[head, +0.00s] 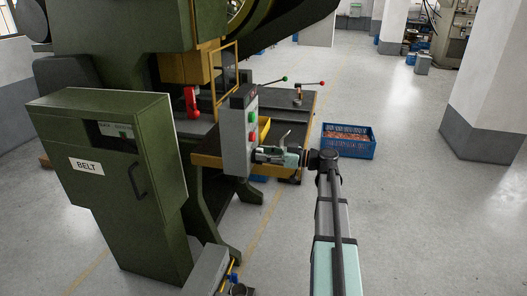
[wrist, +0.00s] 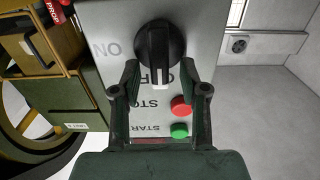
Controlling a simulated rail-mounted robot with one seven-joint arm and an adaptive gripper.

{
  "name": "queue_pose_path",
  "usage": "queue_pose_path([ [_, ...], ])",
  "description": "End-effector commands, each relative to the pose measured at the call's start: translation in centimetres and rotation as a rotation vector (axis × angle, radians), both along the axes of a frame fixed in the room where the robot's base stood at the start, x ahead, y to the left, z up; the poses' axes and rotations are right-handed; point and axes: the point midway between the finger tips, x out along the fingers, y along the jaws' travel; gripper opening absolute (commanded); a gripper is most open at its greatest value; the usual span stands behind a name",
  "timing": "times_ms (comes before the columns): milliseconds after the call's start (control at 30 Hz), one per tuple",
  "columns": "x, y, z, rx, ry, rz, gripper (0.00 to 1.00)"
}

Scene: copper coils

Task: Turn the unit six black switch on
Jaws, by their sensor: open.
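The black switch (wrist: 158,45) is a round knob on a grey control panel (wrist: 205,30), seen upside down in the wrist view. Its white mark points down the picture, toward the partly covered OFF lettering; the ON lettering (wrist: 107,48) is at the left. My gripper (wrist: 160,72) is open, its fingertips on either side of the knob's lower part. I cannot tell whether they touch it. In the head view, my gripper (head: 262,154) is close to the lower part of the grey control box (head: 236,135); the knob cannot be made out there.
A red button (wrist: 181,107) and a green button (wrist: 179,130) sit near the right finger. A green cabinet marked BELT (head: 110,190) and the press stand left. A blue crate (head: 352,150) lies behind my arm.

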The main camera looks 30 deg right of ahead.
Motion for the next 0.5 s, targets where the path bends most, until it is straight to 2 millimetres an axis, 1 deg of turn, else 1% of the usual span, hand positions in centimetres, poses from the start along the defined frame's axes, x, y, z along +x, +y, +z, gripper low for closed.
queue_pose_path([
  [333,0.26,0.29,-0.05,0.000,0.000,-0.001,0.44],
  [367,0.27,0.29,-0.05,0.000,0.000,-0.001,0.40],
  [400,0.27,0.29,-0.05,0.000,0.000,-0.001,0.26],
  [467,0.25,0.28,-0.05,0.000,0.000,-0.001,0.05],
  [500,0.26,0.29,-0.05,0.000,0.000,-0.001,0.00],
])
